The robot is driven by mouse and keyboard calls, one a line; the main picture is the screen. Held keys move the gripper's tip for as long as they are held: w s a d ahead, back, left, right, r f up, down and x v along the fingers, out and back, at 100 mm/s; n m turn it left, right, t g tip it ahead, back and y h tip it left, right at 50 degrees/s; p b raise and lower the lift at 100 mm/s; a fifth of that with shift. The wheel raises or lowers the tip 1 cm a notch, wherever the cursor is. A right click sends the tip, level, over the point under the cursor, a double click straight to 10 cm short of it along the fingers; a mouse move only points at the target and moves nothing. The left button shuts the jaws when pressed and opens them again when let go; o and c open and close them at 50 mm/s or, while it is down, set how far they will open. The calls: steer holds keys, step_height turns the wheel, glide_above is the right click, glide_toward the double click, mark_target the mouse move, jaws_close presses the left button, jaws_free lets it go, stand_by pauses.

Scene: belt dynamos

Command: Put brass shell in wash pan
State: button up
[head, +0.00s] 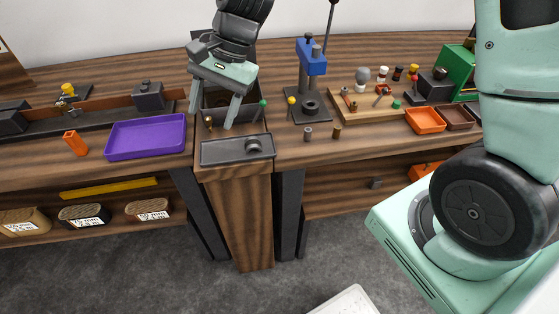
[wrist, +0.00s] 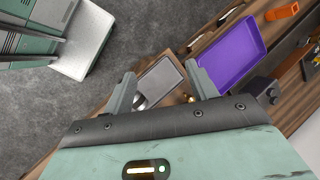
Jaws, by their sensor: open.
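A small brass-coloured piece (head: 209,122), which looks like the brass shell, stands behind the grey tray. It also shows in the wrist view (wrist: 189,98), close to the right finger and partly hidden. My gripper (head: 210,119) is open above this spot, its fingers pointing down and spread either side of the piece in the head view. Nothing is held between the fingers in the wrist view (wrist: 160,69). The wide purple pan (head: 146,137), probably the wash pan, lies to the left on the bench and looks empty. It also shows in the wrist view (wrist: 230,48).
A shallow grey tray (head: 222,152) at the bench's front edge holds a dark round part (head: 253,145). A blue-headed press (head: 311,60) stands to the right, with small cylinders (head: 337,131) before it. An orange block (head: 75,143) stands left of the purple pan.

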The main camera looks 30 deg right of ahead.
steer(key=s+d+r+n+h, duration=0.1)
steer(key=s+n+h, duration=0.1)
steer(key=s+n, duration=0.6)
steer(key=s+d+r+n+h, duration=0.1)
steer(key=s+d+n+h, duration=0.1)
steer(key=s+n, duration=0.6)
steer(key=s, duration=0.6)
steer(key=shift+s+r+t+h, duration=0.15)
steer(key=shift+r+t+h, duration=0.05)
steer(key=shift+t+h, duration=0.1)
steer(key=shift+d, duration=0.1)
